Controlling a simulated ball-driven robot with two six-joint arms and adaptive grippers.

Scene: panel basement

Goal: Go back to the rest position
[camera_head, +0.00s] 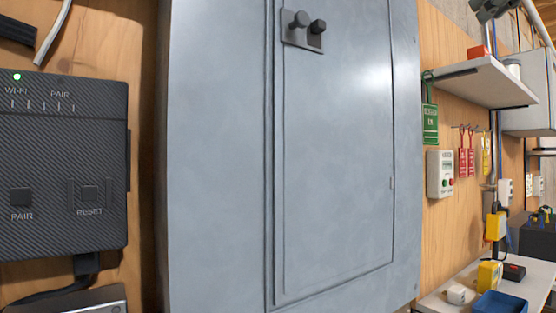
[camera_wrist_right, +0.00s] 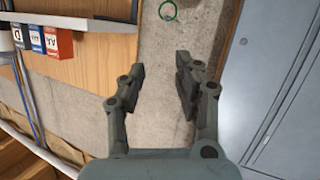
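My right gripper (camera_wrist_right: 161,76) is open in the right wrist view. Its two fingers stand apart with nothing between them, in front of a bare grey wall strip. In the head view only a small part of the right gripper (camera_head: 491,9) shows at the top right edge, above the wall shelf. My left gripper cannot be made out in either view.
A large grey electrical panel (camera_head: 225,160), its door shut, fills the middle. A black router box (camera_head: 62,150) is at left. A wall shelf (camera_head: 485,82), hanging tags and a lower shelf (camera_head: 440,301) with a blue bin (camera_head: 500,303) are at right.

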